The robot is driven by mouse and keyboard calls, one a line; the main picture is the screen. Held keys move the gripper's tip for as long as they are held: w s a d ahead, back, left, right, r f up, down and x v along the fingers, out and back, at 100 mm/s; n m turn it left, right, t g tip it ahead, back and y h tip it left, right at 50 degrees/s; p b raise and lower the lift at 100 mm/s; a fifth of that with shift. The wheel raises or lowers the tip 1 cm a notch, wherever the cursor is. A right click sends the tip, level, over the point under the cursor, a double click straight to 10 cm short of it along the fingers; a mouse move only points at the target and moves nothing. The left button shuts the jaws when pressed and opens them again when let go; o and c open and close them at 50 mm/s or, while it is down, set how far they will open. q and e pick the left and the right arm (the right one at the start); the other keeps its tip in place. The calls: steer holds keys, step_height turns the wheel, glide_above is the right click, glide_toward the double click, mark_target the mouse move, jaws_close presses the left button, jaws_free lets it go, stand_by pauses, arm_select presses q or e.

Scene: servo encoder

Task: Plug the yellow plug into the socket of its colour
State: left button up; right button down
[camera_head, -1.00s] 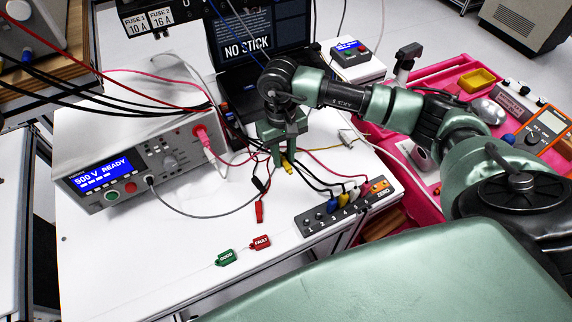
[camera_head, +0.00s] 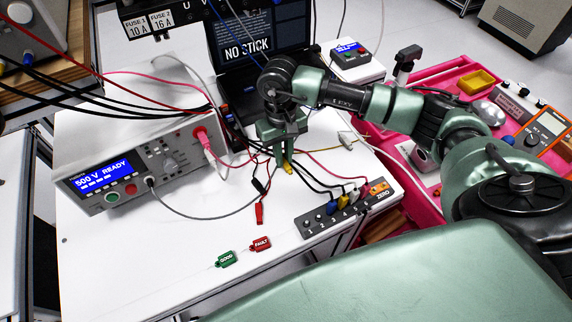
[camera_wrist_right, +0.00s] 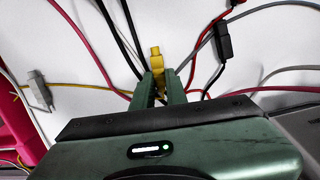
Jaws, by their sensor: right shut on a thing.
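The yellow plug (camera_wrist_right: 156,60) sticks out beyond the fingertips of my right gripper (camera_wrist_right: 161,86) in the right wrist view, and the fingers are shut on it. In the head view, my right gripper (camera_head: 284,150) points down over the white bench, with the plug's yellow end (camera_head: 288,167) just below it. A dark strip (camera_head: 316,226) with numbered positions lies to the right and nearer, apart from the plug. A yellow piece (camera_head: 344,201) shows on the strip between blue and white ones; I cannot tell its exact shape. My left gripper is not in view.
Several cables cross the bench around the gripper. A red probe (camera_head: 259,212) and green (camera_head: 226,259) and red (camera_head: 261,244) tags lie left of the strip. A tester (camera_head: 140,165) stands at left, a laptop (camera_head: 262,60) behind. The bench's front left is clear.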

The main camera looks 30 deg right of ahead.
steer(key=shift+r+p, duration=0.8)
steer(key=shift+r, duration=1.4)
